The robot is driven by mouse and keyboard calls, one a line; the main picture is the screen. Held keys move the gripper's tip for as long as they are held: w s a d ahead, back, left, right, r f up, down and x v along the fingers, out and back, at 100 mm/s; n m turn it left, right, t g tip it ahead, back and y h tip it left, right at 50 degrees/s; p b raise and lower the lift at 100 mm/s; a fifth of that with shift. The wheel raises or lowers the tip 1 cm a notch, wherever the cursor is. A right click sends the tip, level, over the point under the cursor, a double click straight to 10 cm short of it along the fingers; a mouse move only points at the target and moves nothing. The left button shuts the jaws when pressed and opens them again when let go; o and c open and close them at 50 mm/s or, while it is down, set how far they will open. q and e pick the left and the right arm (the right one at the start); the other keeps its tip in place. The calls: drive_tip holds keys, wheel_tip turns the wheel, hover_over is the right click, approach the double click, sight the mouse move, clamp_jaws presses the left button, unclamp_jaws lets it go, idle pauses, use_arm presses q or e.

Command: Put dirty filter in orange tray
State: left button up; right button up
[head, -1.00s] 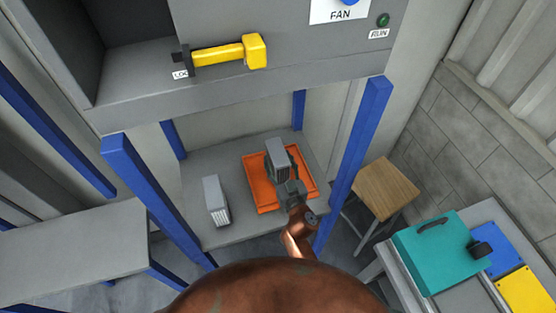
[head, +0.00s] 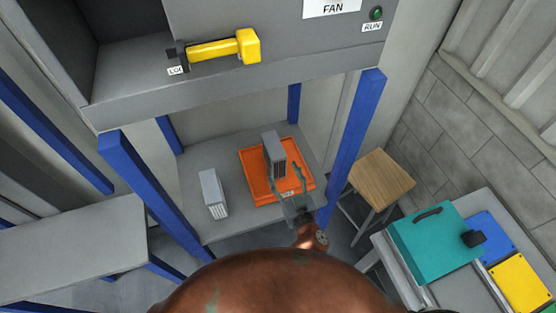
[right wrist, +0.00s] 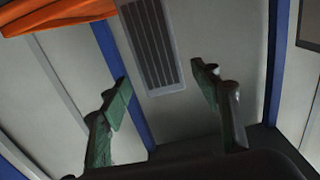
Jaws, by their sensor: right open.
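A grey filter (head: 274,155) with dark pleats stands upright in the orange tray (head: 257,190) on the lower shelf. Its grey, dull pleats also show in the right wrist view (right wrist: 152,45). My right gripper (head: 286,172) is open and empty, on the near side of this filter. Its two fingers (right wrist: 160,76) are spread apart in the right wrist view, with the filter ahead of them and no contact visible. A second filter (head: 213,193) with whiter pleats stands on the shelf left of the tray. My left gripper is not in view.
Blue posts (head: 352,150) frame the shelf (head: 205,153) on both sides. The grey cabinet with a yellow handle (head: 225,48) hangs above. A wooden stool (head: 378,180) and a bench with a teal case (head: 436,245) are at right. A grey table (head: 70,250) is at left.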

drive_tip(key=shift+v, duration=1.3)
